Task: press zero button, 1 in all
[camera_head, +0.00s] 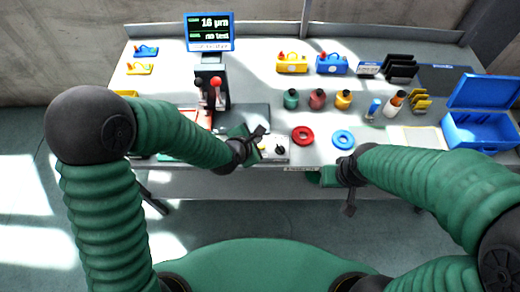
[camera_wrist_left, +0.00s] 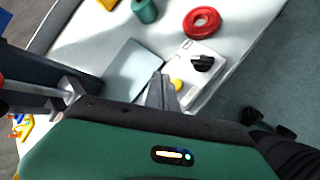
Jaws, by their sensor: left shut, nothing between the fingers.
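The white control box (camera_head: 274,157) lies near the table's front edge, with a black knob (camera_head: 280,150) on top. In the left wrist view the box (camera_wrist_left: 207,74) shows the black knob (camera_wrist_left: 202,63) and a yellow button (camera_wrist_left: 177,85), which carries no readable label. My left gripper (camera_head: 260,132) is shut and empty over the box. In the wrist view its fingertips (camera_wrist_left: 160,88) appear just left of the yellow button; whether they touch it I cannot tell. My right gripper (camera_head: 350,209) hangs in front of the table edge, away from the box; its jaw state is unclear.
A display (camera_head: 209,32) reads "16 µm" and "no test" above a gauge stand (camera_head: 212,85). A red ring (camera_head: 303,135) and a blue ring (camera_head: 343,139) lie right of the box. Several bottles stand behind them. An open blue case (camera_head: 480,130) is far right.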

